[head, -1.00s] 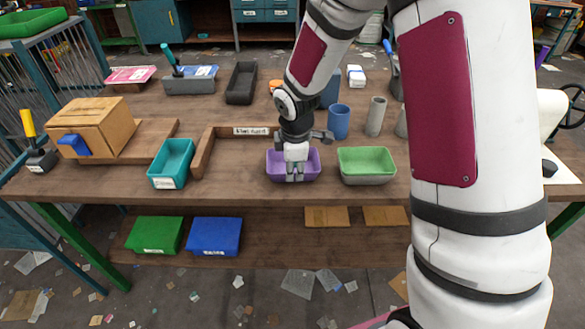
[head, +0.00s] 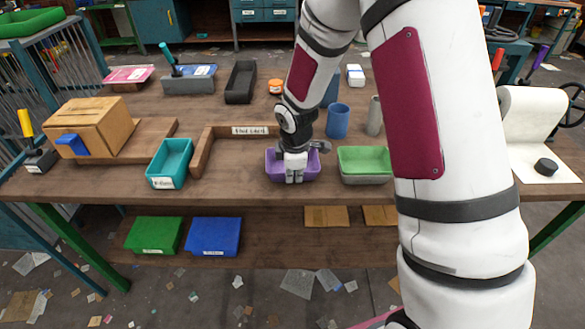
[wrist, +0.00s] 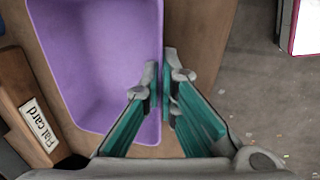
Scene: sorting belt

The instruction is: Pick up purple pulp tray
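The purple pulp tray (head: 275,168) stands at the front edge of the table in the head view, between a teal tray and a green one. It is upright and its inside looks empty in the wrist view (wrist: 105,60). My gripper (head: 294,179) is over its front side. In the wrist view, one teal-padded finger is inside the tray and the other is outside, close together with the tray's wall between them (wrist: 162,88). The gripper looks shut on that wall. The tray still rests on the table, and the pinched part of its wall is partly hidden by the fingertips.
A teal tray (head: 171,158) and a wooden holder labelled "Flat card" (head: 206,150) stand left. A green tray (head: 365,158) stands close right. A blue cup (head: 338,121) is behind. Green (head: 154,234) and blue (head: 214,236) bins sit on the lower shelf.

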